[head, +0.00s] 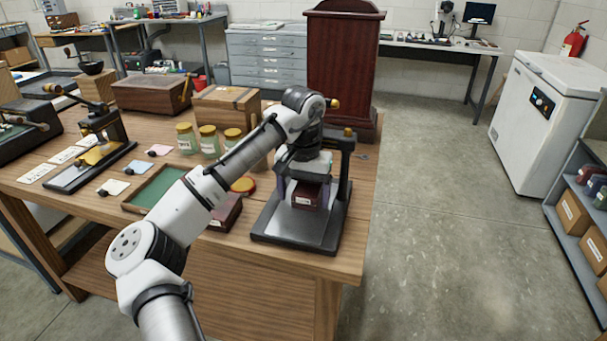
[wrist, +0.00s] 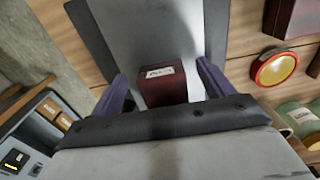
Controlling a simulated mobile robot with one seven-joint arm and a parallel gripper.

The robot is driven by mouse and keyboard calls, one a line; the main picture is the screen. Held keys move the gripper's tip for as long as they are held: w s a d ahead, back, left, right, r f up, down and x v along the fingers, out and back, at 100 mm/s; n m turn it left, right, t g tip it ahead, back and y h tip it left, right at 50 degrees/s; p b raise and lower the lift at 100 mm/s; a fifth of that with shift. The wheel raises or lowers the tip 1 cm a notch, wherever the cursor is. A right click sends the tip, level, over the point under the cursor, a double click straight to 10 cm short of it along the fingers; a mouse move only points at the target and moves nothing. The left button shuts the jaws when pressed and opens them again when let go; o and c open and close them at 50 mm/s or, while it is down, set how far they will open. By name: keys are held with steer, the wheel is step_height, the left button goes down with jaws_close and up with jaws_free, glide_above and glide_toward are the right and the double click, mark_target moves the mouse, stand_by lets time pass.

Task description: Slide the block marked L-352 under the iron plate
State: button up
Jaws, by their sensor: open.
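A dark red block (head: 306,200) with a white label stands on the black base (head: 280,237) of a press at the table's front right corner. The block also shows in the wrist view (wrist: 165,88), where its label is too small to read surely. My gripper (head: 308,194) is open, with its purple fingers (wrist: 164,88) on either side of the block; I cannot tell if they touch it. The press's black column (head: 345,170) rises behind to the right. The iron plate is not clearly seen; my gripper and wrist cover that part of the press.
A green tray (head: 157,189), several jars (head: 208,142) and a wooden box (head: 225,106) stand further left. The floor right of the table is clear.

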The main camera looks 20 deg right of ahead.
steer(key=shift+f, duration=0.95)
steer(key=c, duration=1.1)
steer(key=shift+c, duration=0.2)
steer(key=shift+w, duration=0.15)
